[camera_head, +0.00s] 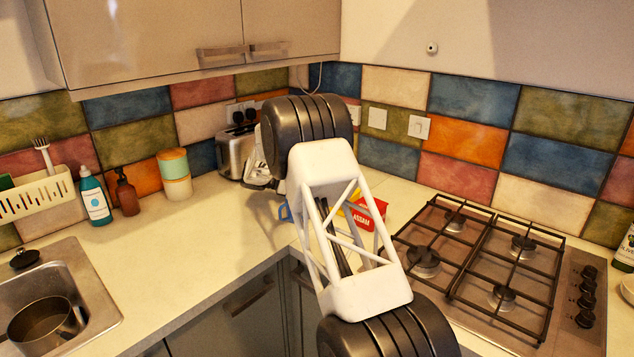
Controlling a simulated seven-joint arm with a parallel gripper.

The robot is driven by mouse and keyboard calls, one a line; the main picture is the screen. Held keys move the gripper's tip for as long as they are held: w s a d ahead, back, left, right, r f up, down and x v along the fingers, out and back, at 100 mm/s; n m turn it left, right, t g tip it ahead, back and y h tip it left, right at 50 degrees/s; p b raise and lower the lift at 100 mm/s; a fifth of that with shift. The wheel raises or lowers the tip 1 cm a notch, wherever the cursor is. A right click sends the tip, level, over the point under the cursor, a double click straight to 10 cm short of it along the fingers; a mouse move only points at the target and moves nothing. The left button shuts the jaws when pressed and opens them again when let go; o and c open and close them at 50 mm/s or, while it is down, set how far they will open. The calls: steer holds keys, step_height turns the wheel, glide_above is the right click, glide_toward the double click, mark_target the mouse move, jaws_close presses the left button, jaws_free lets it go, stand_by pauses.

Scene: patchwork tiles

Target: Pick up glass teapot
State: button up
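I cannot make out a glass teapot in this view. My arm crosses the middle of the picture and hides part of the counter near the back corner. The end of my arm, with my gripper (262,183), shows only in part beside the toaster, behind a black joint of mine. Its fingers are not clear, so I cannot tell whether it is open or shut, or whether it holds anything. A small blue piece (285,212), perhaps a handle, shows at the left edge of my arm; the rest of it is hidden.
A toaster (236,153) stands at the back wall. A red Assam box (370,213) is right of my arm, by the gas hob (480,262). The left-middle counter (190,250) is clear.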

steer(key=shift+c, duration=0.3)
steer(key=shift+r, duration=0.1)
jaws_close()
steer(key=shift+r, duration=0.15)
steer(key=shift+r, duration=4.7)
steer(key=shift+r, duration=0.15)
